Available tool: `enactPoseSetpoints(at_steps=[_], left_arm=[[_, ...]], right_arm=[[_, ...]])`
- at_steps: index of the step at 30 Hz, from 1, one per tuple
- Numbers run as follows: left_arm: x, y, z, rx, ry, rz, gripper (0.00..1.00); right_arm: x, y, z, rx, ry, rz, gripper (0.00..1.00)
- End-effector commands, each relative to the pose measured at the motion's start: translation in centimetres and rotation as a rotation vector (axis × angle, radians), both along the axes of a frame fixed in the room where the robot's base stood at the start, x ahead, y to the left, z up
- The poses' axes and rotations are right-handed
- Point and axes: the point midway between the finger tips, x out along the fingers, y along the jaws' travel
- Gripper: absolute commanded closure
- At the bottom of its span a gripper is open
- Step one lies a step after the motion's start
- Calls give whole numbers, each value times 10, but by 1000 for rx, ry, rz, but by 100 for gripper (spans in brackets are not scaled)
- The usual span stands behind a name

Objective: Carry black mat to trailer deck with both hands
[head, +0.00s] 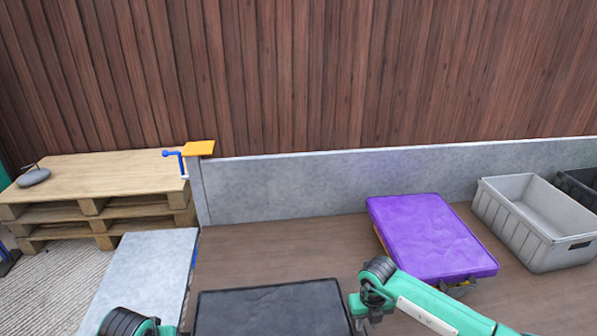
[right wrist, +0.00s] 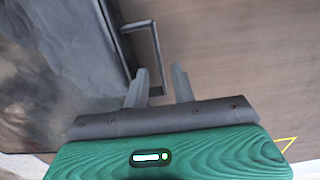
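The black mat (head: 270,310) lies flat on the brown trailer deck (head: 290,245) at the bottom centre of the head view, its near part cut off. In the right wrist view the mat (right wrist: 55,75) fills the left side, with a dark bar handle (right wrist: 157,52) on its edge. My right gripper (right wrist: 160,80) is at this handle, fingers apart on either side of its long bar; contact is not clear. In the head view my right gripper (head: 358,308) is at the mat's right edge. My left gripper is at the mat's left, mostly cut off by the frame bottom.
A purple padded case (head: 425,235) lies right of the mat on the deck. A grey crate (head: 535,222) and a black crate (head: 580,185) stand farther right. A grey panel wall (head: 330,182) runs behind. Wooden pallets (head: 100,185) are stacked at left.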

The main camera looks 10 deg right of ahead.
Motion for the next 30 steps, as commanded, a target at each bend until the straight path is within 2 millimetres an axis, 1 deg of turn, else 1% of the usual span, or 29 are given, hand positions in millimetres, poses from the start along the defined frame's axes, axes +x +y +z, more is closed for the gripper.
enactPoseSetpoints(at_steps=[1,6,9,12,16,25,30], left_arm=[[0,0,0,0,0,0,74],[0,0,0,0,0,0,74],[0,0,0,0,0,0,74],[0,0,0,0,0,0,74],[0,0,0,0,0,0,74],[0,0,1,0,0,0,74],[-3,0,11,1,0,0,74]], right_arm=[[2,-1,13,-1,-5,0,74],[1,-1,48,-1,-5,0,74],[1,-1,63,0,-3,0,74],[1,0,73,0,-3,0,74],[0,0,78,0,0,-1,74],[0,0,80,0,0,-1,74],[0,0,93,0,-1,-1,74]])
